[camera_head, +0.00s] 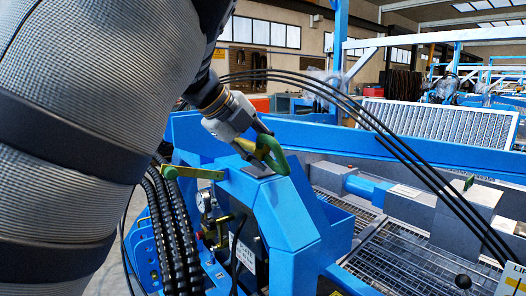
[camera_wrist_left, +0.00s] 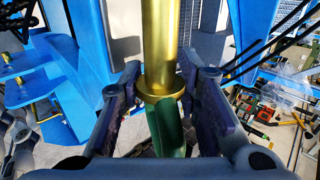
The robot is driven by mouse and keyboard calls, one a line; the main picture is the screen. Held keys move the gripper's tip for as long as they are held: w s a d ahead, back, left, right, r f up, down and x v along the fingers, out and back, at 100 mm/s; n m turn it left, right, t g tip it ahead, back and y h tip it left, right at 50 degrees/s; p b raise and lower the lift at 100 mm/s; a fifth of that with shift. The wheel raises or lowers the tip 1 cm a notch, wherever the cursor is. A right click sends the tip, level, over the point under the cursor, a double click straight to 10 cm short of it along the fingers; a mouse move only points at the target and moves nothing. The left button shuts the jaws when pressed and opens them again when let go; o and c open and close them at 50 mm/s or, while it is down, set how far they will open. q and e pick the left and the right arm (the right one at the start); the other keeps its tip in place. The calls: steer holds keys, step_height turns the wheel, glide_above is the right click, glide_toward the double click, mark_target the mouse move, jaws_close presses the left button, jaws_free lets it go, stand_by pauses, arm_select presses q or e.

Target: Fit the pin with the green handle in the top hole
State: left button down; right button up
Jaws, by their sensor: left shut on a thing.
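My left gripper (camera_head: 262,143) is shut on the green handle (camera_head: 272,156) of the pin, above the sloping top of a blue machine housing (camera_head: 285,210). In the left wrist view the gripper's fingers (camera_wrist_left: 162,100) sit on both sides of the green handle (camera_wrist_left: 168,132). The pin's brass collar (camera_wrist_left: 161,88) lies between the fingertips, and its brass shaft (camera_wrist_left: 160,40) points away from the gripper. I cannot make out the top hole in either view. My right gripper is not in view.
Thin black hoses (camera_head: 330,88) arch over a blue beam (camera_head: 345,136). Metal grating (camera_head: 405,258) lies to the right.

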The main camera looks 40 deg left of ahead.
mark_target(239, 142)
arm_select(q)
steer(key=shift+s+r, duration=0.1)
steer(key=shift+r, duration=0.05)
steer(key=shift+w+a, duration=0.25)
steer(key=shift+a, duration=0.55)
steer(key=shift+w+a, duration=0.3)
steer(key=shift+a, duration=0.5)
steer(key=shift+w+a, duration=0.25)
steer(key=shift+a, duration=0.55)
steer(key=shift+a, duration=0.25)
steer(key=shift+w+a, duration=0.2)
steer(key=shift+a, duration=0.15)
steer(key=shift+w+a, duration=0.25)
steer(key=shift+a, duration=0.65)
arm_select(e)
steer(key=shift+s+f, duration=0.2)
arm_select(q)
steer(key=shift+w+a, duration=0.15)
steer(key=shift+a, duration=0.35)
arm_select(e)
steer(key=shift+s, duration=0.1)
arm_select(q)
steer(key=shift+a, duration=0.2)
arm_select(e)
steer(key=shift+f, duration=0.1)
